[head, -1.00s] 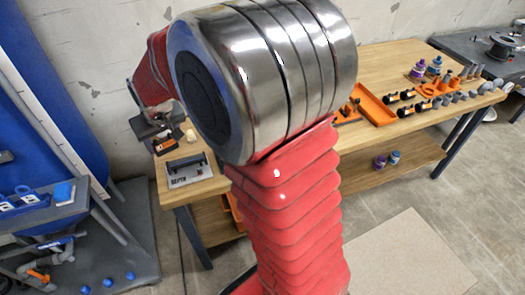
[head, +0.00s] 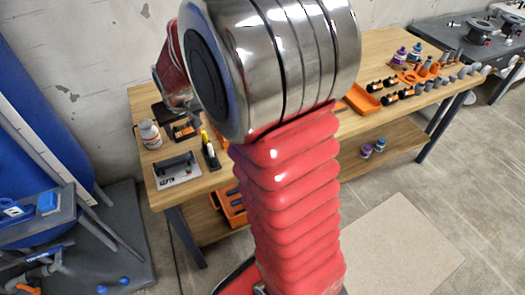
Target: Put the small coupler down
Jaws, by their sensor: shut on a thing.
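My gripper (head: 181,98) shows only in part, as a grey metal piece at the left end of my arm, above the left end of the wooden bench (head: 142,108). My large silver joint and red arm cover hide much of it. The jaw tips do not show clearly. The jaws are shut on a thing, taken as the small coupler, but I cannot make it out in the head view. I cannot tell its height above the bench or whether it touches anything.
A depth gauge block (head: 178,172), a white bottle (head: 150,134) and a yellow-black marker (head: 209,150) crowd the bench's left end. An orange tray (head: 362,101) and several dark and grey fittings (head: 402,94) lie on the right. A blue rack (head: 35,213) stands at left.

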